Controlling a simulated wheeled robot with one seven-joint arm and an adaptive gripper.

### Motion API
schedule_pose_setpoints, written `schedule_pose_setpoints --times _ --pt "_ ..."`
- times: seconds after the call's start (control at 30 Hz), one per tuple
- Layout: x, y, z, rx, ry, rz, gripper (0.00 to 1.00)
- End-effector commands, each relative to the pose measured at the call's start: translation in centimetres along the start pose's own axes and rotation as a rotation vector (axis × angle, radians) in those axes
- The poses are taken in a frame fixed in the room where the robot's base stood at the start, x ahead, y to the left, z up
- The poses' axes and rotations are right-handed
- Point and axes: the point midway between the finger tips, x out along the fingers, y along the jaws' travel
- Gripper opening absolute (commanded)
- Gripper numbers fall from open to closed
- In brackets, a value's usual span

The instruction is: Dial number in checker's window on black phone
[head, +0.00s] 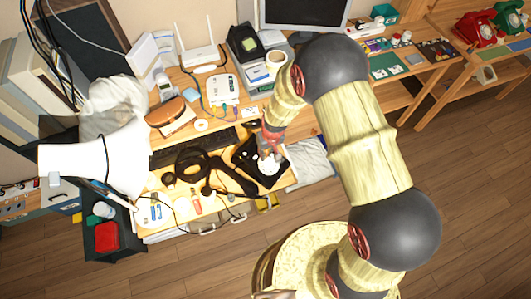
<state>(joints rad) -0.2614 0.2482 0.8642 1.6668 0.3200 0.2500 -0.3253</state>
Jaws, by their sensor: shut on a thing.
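The black phone (246,157) sits on the wooden desk, with its pale round dial (268,168) facing up. My gripper (269,153), with reddish fingers, reaches down from above to the dial's far edge. It looks shut on the dial, though its fingertips are small and partly hide the contact. A black handset (232,178) lies off to the left of the phone.
A black keyboard (195,146) and coiled black cable (190,163) lie left of the phone. A white lamp shade (95,158) stands far left. A white router (200,58) and monitor (303,12) are behind. Red (472,28) and green (508,17) phones sit far right. Floor is clear at lower right.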

Motion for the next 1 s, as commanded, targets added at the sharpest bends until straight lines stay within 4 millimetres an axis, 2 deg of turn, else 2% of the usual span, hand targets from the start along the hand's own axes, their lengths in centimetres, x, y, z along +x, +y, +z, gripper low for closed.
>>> schedule_pose_setpoints --times 1.0 --pt "0.87 -0.14 -0.20 0.001 0.000 0.000 0.00"
